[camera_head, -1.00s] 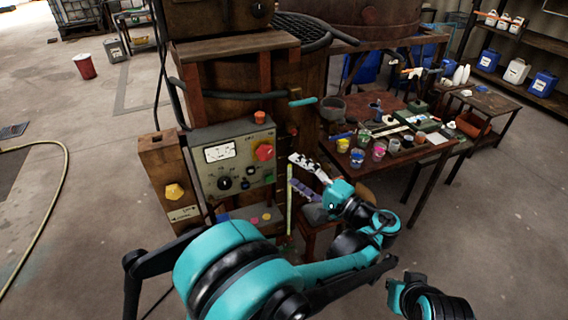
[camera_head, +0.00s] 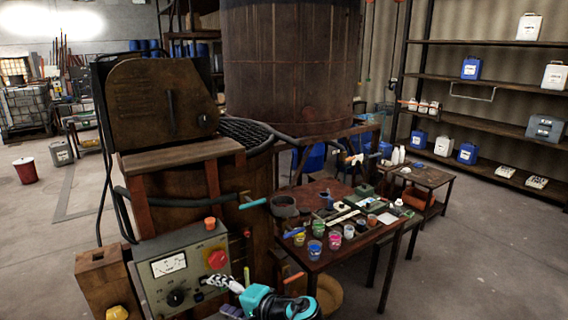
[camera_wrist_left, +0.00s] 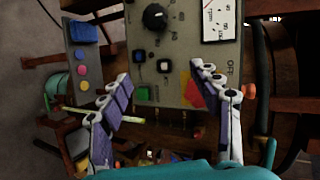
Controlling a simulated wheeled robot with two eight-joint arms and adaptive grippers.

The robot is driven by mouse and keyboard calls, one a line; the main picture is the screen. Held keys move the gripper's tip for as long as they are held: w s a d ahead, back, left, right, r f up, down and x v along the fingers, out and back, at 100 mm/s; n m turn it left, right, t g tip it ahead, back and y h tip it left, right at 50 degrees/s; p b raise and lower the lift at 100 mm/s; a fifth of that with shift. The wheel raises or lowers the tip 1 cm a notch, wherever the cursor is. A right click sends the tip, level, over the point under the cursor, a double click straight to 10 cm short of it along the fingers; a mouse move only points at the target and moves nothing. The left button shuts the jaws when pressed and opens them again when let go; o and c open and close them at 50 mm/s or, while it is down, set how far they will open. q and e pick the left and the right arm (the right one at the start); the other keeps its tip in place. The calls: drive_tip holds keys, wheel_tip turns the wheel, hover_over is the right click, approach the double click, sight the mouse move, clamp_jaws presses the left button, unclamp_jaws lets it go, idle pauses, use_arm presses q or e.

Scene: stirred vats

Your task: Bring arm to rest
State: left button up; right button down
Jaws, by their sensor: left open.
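My left gripper (camera_head: 214,288) is at the bottom of the head view, with its teal wrist just right of it. Its pale, jointed fingers are apart and empty, in front of the lower right of the grey control panel (camera_head: 150,252). In the left wrist view the open fingers (camera_wrist_left: 162,78) spread in front of the panel (camera_wrist_left: 185,50), with its black knob (camera_wrist_left: 155,17) and small buttons between and beyond them. Nothing is between the fingers. Whether the fingertips touch the panel I cannot tell. My right gripper is not in view.
A worktable (camera_head: 322,262) with several paint cups stands right of the panel. A large wooden vat (camera_head: 290,75) rises behind it. A yellow-knobbed wooden box (camera_head: 103,280) adjoins the panel on the left. Open floor (camera_head: 450,270) lies to the right.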

use_arm(q)
drive_tip(key=s+a+f+n+g+h, duration=0.2)
drive_tip(key=s+a+f+h, duration=0.35)
drive_tip(key=s, duration=0.35)
drive_tip(key=s+d+f+n+t+h, duration=0.1)
drive_tip(key=s+d+f+n+h, duration=0.2)
drive_tip(key=s+h, duration=0.3)
drive_tip(key=shift+s+n, duration=0.9)
drive_tip(key=shift+s, duration=0.3)
